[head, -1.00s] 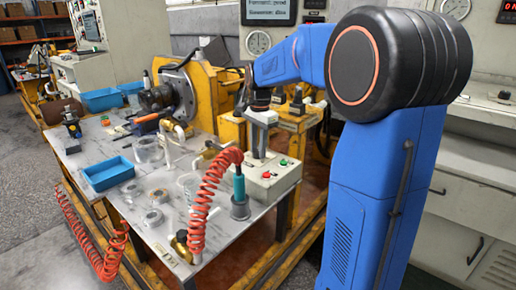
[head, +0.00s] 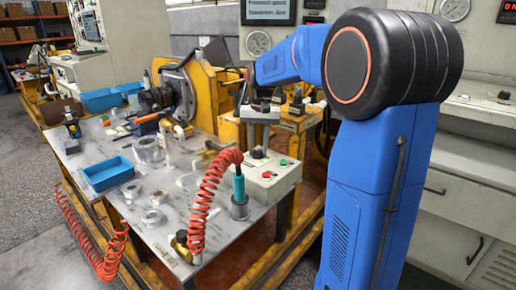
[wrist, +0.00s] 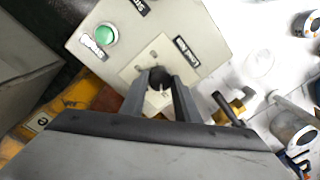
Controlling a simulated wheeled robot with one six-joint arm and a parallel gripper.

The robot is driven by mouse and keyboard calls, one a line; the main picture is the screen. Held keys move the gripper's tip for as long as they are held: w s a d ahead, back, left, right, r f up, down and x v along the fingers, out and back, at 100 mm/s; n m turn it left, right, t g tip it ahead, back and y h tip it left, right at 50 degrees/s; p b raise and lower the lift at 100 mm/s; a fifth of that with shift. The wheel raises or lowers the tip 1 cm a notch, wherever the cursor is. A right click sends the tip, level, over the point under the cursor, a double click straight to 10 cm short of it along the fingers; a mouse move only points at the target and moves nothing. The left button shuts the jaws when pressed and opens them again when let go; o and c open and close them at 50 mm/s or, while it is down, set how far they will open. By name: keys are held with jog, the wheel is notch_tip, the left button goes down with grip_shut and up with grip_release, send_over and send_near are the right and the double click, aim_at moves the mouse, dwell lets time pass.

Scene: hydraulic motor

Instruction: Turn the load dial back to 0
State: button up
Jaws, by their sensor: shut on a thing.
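The load dial is a small dark round knob (wrist: 156,76) on a pale square plate with tick marks, on the top of a light grey control box (head: 280,185). Its pointer and the value it stands at cannot be read. My gripper (wrist: 160,84) has one finger on each side of the knob in the wrist view and is shut on it. In the head view my gripper (head: 262,125) is over the back of the box, and its fingertips are hard to make out there.
A green button (wrist: 105,35) sits beside the dial plate; a red button (head: 266,174) is also on the box. A coiled red hose (head: 205,205) and a teal-handled tool (head: 239,188) stand just left of the box. A blue tray (head: 108,173) lies farther left.

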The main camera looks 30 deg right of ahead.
aim_at(259, 150)
jog(key=n, duration=1.3)
jog(key=shift+w+g, duration=0.1)
jog(key=shift+g, duration=0.2)
jog(key=shift+n, duration=0.4)
jog(key=o, duration=1)
jog(key=shift+o, duration=0.2)
notch_tip(259, 150, up, 18)
jog(key=shift+w+d+f, duration=0.25)
jog(key=shift+w+d, duration=0.05)
